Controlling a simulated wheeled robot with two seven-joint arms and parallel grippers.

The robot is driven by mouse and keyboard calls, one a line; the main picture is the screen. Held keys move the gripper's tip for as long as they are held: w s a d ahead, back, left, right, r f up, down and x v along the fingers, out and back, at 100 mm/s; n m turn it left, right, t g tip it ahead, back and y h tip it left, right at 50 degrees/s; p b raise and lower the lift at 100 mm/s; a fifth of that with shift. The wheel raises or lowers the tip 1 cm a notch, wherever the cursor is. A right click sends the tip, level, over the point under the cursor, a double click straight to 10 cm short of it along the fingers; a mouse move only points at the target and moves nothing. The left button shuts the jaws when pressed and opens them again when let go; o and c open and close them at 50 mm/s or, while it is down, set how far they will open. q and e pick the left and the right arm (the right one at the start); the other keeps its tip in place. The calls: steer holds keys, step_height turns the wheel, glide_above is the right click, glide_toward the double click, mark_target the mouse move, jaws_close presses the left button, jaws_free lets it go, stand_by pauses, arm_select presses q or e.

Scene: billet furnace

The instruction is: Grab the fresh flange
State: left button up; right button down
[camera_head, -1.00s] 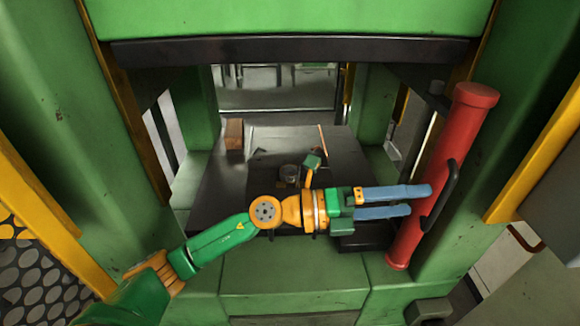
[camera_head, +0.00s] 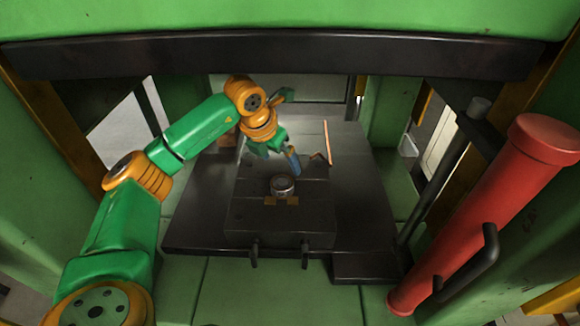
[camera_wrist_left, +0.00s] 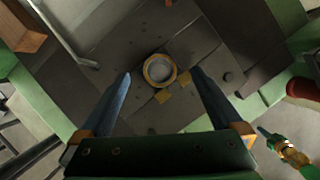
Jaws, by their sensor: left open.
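The flange, a small round grey metal piece (camera_head: 283,184), sits on the dark block on the press bed in the head view. In the left wrist view it shows as a ring with a pale centre (camera_wrist_left: 160,70). My left gripper (camera_head: 293,165) points down just behind and above the flange. Its blue fingers are open and empty. In the left wrist view the fingers (camera_wrist_left: 162,74) stand on either side of the flange, with visible gaps. I cannot tell the height left between fingertips and flange.
A red cylinder with a black handle (camera_head: 490,210) leans at the right. A dark beam (camera_head: 280,55) spans above the opening. Green posts flank the bed. The bed's right part is clear.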

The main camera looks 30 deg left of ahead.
mark_target(281, 173)
arm_select(q)
steer(key=x, duration=0.2)
steer(key=s+x, duration=0.1)
steer(key=x, duration=0.2)
steer(key=shift+a+f, duration=0.15)
steer(key=shift+f, duration=0.15)
steer(key=shift+w+f, duration=0.1)
steer(key=shift+f, duration=0.15)
steer(key=shift+r, duration=0.15)
steer(key=c, duration=1.5)
jaws_close()
steer(key=shift+r, duration=0.1)
